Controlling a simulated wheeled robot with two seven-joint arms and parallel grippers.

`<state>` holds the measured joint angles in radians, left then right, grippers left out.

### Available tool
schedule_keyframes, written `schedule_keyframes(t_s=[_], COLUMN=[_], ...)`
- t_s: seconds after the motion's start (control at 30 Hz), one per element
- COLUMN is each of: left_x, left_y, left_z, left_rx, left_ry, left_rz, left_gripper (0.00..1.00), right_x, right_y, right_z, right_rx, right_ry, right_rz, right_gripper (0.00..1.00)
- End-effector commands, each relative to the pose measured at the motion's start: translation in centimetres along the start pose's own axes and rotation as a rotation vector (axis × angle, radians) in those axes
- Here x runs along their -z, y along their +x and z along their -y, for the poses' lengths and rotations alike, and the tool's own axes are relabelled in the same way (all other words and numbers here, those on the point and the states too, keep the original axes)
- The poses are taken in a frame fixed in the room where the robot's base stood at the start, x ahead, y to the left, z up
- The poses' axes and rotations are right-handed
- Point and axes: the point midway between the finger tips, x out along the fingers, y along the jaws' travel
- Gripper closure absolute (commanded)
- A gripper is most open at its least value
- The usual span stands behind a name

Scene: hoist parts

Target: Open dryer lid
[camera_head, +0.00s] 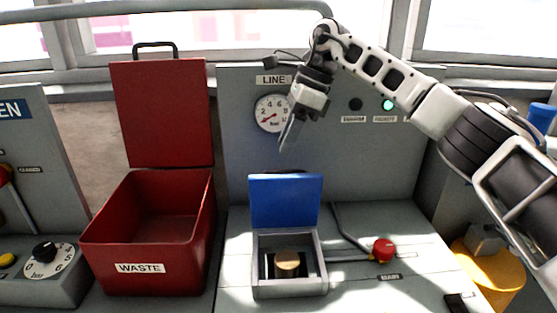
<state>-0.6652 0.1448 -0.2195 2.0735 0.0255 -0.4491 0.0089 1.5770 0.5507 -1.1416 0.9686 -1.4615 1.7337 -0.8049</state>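A small grey box (261,279) stands on the console in the lower middle. Its blue lid (286,201) stands upright at the back, so the box is open. A round brass-coloured part (287,263) sits inside. No label names this box as the dryer, but it fits best. My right gripper (287,142) points down above and behind the blue lid, in front of the grey panel, apart from the lid. Its fingers overlap in this view, so I cannot tell whether it is open or shut. My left gripper is not in view.
A red WASTE bin (190,245) with its lid (162,112) upright stands to the left. A red-knobbed lever (383,249) is right of the box. The panel behind bears a gauge (272,113) and a green light (388,105). A yellow cylinder (492,270) stands lower right.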

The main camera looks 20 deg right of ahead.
Motion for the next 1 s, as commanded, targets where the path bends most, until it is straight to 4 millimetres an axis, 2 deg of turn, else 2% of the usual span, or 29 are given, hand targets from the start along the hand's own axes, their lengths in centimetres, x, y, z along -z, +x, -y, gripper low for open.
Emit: schedule_keyframes(t_s=[0.03, 0.2, 0.4, 0.6, 1.0], left_x=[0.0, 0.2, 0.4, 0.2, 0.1], left_y=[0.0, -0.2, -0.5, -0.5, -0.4], left_z=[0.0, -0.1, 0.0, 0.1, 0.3], left_rx=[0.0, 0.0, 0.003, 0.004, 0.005], left_ry=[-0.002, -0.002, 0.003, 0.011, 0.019], left_rz=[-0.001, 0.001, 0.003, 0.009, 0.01], left_gripper=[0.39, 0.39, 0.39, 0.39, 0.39], right_x=[-0.1, -0.1, -0.1, 0.0, 0.0], right_y=[-1.4, -5.4, -8.3, -9.1, -9.1], right_z=[0.0, 0.0, 0.0, -0.1, -0.1], right_rx=[0.003, 0.002, -0.001, -0.003, -0.003], right_ry=[0.001, 0.001, -0.001, -0.001, -0.001], right_rz=[0.003, 0.0, -0.002, -0.004, -0.003], right_gripper=[0.68, 0.68, 0.68, 0.68, 0.68])
